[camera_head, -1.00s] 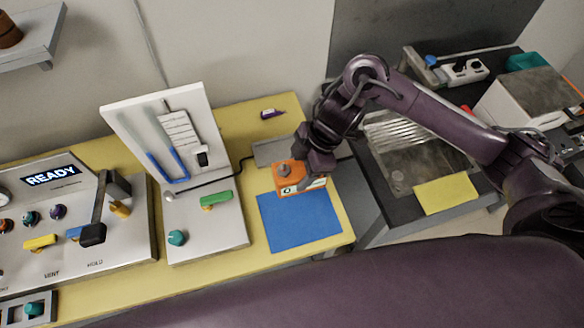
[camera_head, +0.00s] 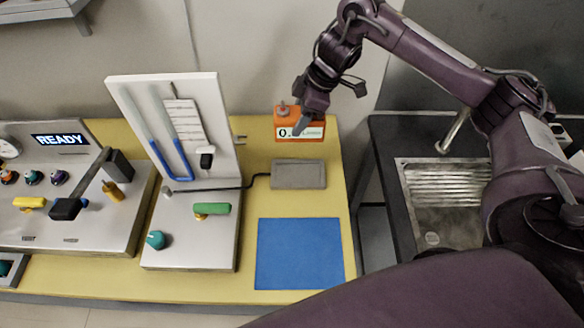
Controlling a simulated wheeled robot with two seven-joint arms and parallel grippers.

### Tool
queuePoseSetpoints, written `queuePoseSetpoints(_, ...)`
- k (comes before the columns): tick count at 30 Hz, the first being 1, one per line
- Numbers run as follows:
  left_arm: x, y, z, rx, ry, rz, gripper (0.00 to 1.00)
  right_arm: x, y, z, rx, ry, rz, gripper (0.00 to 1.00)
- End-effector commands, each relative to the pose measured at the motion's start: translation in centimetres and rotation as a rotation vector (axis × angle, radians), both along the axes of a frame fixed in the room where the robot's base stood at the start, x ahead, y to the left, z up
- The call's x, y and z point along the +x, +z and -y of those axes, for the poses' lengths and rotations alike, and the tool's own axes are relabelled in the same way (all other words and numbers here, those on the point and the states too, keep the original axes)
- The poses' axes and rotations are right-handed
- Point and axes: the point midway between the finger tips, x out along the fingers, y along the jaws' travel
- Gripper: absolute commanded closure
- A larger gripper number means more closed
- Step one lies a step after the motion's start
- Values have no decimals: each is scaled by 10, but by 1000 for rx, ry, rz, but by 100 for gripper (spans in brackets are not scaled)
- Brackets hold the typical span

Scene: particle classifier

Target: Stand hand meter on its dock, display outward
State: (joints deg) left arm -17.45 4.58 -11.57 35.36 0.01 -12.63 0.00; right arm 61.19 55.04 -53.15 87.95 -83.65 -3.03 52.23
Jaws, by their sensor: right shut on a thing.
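The orange hand meter (camera_head: 287,137) is upright in the grip of my right gripper (camera_head: 301,121), which is shut on it. Its white display panel faces the camera, partly covered by a finger; a grey knob shows on its top left. The grey dock (camera_head: 298,174), a flat plate with a black cable, lies on the yellow bench, empty. The meter appears just behind and above the dock in the picture, apart from it; its exact height is hard to tell. My left gripper is not in view.
A blue mat (camera_head: 300,253) lies bare in front of the dock. A white panel stand (camera_head: 215,115) with a blue tube and a green handle (camera_head: 212,209) is at the left, beside a READY console (camera_head: 80,215). A sink (camera_head: 445,200) is on the right.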

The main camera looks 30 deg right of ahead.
Motion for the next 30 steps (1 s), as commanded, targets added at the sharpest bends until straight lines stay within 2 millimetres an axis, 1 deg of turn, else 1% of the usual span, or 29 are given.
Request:
queuePoseSetpoints(1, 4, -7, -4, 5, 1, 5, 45, -1, -19, -2, 4, 2, -7, 80)
queuePoseSetpoints(3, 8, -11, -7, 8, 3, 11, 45, -2, -38, -2, 5, 0, -7, 80)
queuePoseSetpoints(9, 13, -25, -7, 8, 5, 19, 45, -1, -91, -2, 5, 1, -6, 80)
queuePoseSetpoints(12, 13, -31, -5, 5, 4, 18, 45, -1, -111, -2, 5, 0, -4, 80)
queuePoseSetpoints(15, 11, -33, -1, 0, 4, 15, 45, -1, -123, -1, 2, 1, -1, 80)
queuePoseSetpoints(20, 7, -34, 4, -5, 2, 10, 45, 0, -134, -1, 1, 4, 0, 80)
queuePoseSetpoints(23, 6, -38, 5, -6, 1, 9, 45, -1, -149, -1, 2, 0, -2, 80)
queuePoseSetpoints(27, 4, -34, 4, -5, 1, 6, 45, 0, -166, -1, 2, 1, -2, 80)
queuePoseSetpoints(30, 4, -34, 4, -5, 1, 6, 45, 0, -172, -1, 0, 2, 1, 80)
